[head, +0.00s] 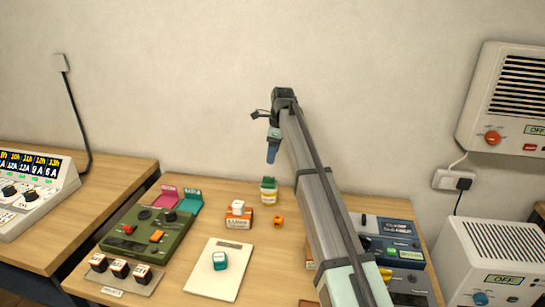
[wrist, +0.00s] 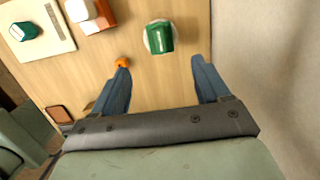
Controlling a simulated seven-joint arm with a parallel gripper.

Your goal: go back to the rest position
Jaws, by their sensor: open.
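My gripper (head: 271,154) hangs in the air above the back of the wooden table, fingers pointing down, with the wall behind it. In the wrist view my gripper (wrist: 161,68) is open, its two blue fingers wide apart and nothing between them. A green block on a round white base (wrist: 160,37) shows beyond the fingertips; it stands near the table's back edge in the head view (head: 268,190). A small orange cube (head: 278,221) lies nearer the front and is partly covered by one finger in the wrist view. My arm hides part of the table's right side.
A white block (head: 238,206) sits on an orange box (head: 238,220). A teal block (head: 220,260) rests on a pale board (head: 207,283). A green panel (head: 160,246) stands at left, blue devices (head: 395,234) at right. Air around my gripper is clear.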

